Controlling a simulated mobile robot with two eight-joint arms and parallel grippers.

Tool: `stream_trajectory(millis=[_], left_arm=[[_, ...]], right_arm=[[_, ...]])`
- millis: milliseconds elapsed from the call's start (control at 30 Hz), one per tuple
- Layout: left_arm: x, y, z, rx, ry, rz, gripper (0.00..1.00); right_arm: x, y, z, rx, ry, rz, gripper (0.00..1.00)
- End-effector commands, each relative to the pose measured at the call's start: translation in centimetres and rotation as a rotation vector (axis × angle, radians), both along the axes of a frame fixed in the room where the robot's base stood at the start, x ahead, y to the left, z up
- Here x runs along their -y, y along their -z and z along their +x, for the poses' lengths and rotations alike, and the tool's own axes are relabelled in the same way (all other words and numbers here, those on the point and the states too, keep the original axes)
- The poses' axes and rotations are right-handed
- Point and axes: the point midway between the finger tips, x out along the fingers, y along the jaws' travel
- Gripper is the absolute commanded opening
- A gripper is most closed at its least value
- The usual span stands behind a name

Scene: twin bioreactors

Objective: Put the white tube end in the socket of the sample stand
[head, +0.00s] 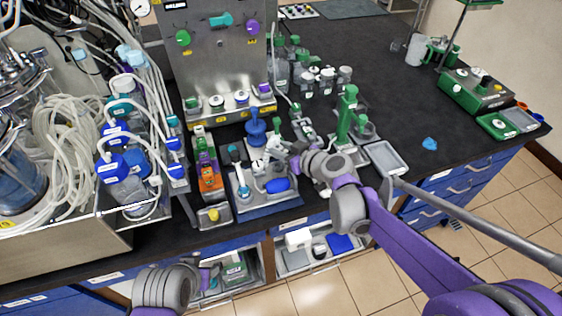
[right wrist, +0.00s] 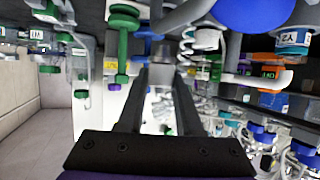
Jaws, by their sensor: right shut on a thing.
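The sample stand seems to be the grey fitting (head: 262,172) with a blue rounded part (head: 277,185), on a blue mat near the front bench edge. My right gripper (head: 279,150) is just behind and above it, reaching in from the right. The socket cannot be made out. My left arm is low at the front left; its fingers are not clear.
An orange device (head: 209,176) stands left of the stand, and a green column (head: 347,115) right of it. A grey tray (head: 387,158) lies further right. Tubing and blue-capped bottles (head: 112,165) crowd the left. The bench at the back right is mostly clear.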

Motion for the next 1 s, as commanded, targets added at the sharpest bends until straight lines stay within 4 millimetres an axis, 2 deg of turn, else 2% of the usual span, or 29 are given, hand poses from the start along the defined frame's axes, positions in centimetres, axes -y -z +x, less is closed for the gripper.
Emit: stream_trajectory(millis=[167,400,767,800,933,1000], left_arm=[[0.0,0.2,0.0,-0.001,0.000,0.000,0.50],[0.0,0.8,-0.1,-0.003,0.000,0.000,0.50],[0.0,1.0,-0.2,-0.004,0.000,0.000,0.50],[0.0,1.0,-0.2,-0.004,0.000,0.000,0.50],[0.0,0.9,-0.2,-0.003,0.000,0.000,0.50],[0.0,0.9,-0.2,-0.003,0.000,0.000,0.50]], right_arm=[[0.0,1.4,0.0,0.000,0.000,0.000,0.00],[0.0,4.5,0.0,0.000,0.000,0.000,0.00],[0.0,5.0,0.0,0.000,0.000,0.000,0.00],[0.0,5.0,0.0,0.000,0.000,0.000,0.38],[0.0,4.9,0.0,0.001,0.000,-0.001,0.61],[0.0,4.9,0.0,0.001,0.000,-0.001,0.64]])
